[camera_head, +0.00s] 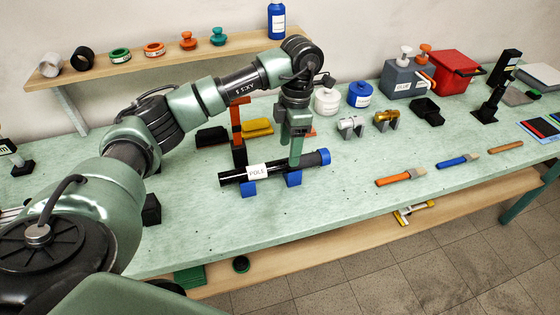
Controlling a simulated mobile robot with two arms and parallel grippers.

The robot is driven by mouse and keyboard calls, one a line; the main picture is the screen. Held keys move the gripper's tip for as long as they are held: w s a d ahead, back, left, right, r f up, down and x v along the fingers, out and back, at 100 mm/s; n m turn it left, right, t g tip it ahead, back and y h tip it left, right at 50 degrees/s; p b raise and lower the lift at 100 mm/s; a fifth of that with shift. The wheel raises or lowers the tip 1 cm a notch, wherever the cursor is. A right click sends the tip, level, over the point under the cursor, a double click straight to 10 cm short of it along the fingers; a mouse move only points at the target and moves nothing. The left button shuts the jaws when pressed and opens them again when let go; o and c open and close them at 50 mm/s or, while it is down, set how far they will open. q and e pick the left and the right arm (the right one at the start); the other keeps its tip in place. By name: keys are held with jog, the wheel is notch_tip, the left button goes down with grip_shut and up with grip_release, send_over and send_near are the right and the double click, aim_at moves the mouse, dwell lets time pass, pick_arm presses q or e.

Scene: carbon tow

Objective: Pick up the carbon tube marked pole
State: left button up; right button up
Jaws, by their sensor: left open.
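The carbon tube marked POLE (272,171) is black with a white label and a blue right end. It lies level across two blue supports (293,178) on the green workbench. My left gripper (296,160) points down at the tube, right of the label. Its fingers are open and reach down to the tube's level; I cannot tell whether they touch it. The arm hides part of the bench behind. My right gripper is not in view.
An orange and black upright tool (238,135) stands close behind the tube. White (326,100) and blue (360,95) jars stand behind right. Brushes (400,177) lie at the right front. The bench (345,210) in front of the tube is clear.

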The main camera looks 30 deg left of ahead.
aim_at(275, 163)
pick_arm(q)
jog(key=shift+s+a+r+y, duration=0.1)
jog(key=shift+a+r+y, duration=0.05)
jog(key=shift+a, duration=0.35)
jog(key=shift+a+r+y, duration=0.15)
jog(key=shift+a, duration=0.35)
jog(key=shift+s+a+f, duration=0.1)
jog(key=shift+a+f, duration=0.1)
jog(key=shift+a, duration=0.05)
jog(key=f+p, duration=0.1)
jog(key=f, duration=0.1)
jog(key=s+f+p, duration=0.1)
jog(key=f, duration=0.1)
jog(key=f+p, duration=0.1)
jog(key=f, duration=0.1)
jog(key=shift+s+a, duration=0.25)
jog(key=shift+a, duration=0.15)
jog(key=shift+f, duration=0.4)
jog(key=c, duration=1.2)
grip_shut()
